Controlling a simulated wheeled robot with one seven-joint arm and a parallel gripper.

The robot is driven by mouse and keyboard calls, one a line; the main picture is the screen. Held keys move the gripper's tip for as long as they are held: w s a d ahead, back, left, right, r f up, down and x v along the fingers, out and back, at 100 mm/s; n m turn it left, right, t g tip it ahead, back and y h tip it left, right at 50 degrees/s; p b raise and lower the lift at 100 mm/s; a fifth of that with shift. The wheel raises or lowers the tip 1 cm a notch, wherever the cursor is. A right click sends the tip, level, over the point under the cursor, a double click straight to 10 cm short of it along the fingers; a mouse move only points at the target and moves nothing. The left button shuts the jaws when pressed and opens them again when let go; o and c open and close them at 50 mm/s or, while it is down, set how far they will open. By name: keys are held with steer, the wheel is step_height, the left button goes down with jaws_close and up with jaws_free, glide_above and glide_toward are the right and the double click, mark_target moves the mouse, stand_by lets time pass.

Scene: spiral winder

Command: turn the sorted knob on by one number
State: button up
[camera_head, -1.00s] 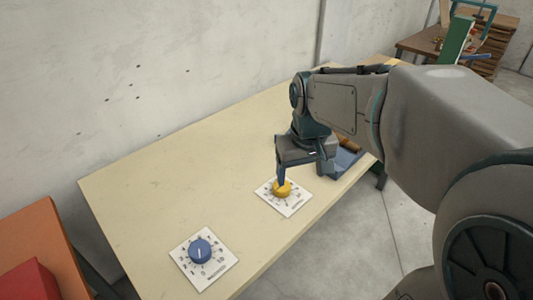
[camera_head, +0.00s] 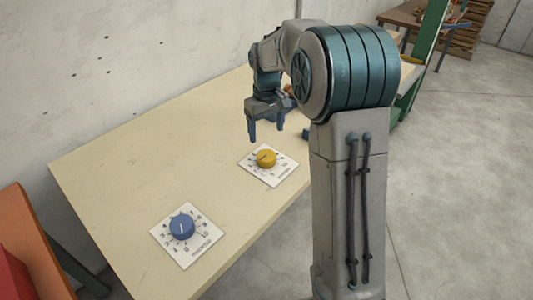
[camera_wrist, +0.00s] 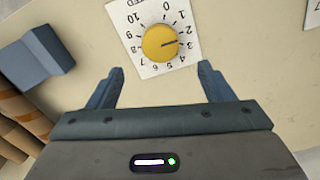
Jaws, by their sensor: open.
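The yellow knob (camera_head: 266,158) sits on a white square dial plate (camera_head: 283,176) on the table. In the wrist view the yellow knob (camera_wrist: 160,43) shows a dark pointer line aimed at about the 3. A blue knob (camera_head: 182,227) stands on a second white plate (camera_head: 203,251), nearer in the head view; its pale line points up in the picture. The plate labels are too small or cut off for me to read surely. My gripper (camera_head: 266,132) is open and empty, raised above and behind the yellow knob, apart from it. Its fingers (camera_wrist: 160,70) show in the wrist view.
The pale table (camera_head: 130,180) is clear left of the dials. A blue block (camera_wrist: 35,55) and brown cylinders (camera_wrist: 15,125) lie beside the yellow dial. An orange and red object (camera_head: 25,245) stands at the left. A wall runs behind the table.

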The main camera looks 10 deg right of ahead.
mark_target(267, 155)
step_height(267, 155, down, 9)
steer(key=shift+f+b, duration=0.1)
steer(key=shift+b, duration=0.35)
steer(key=c, duration=1)
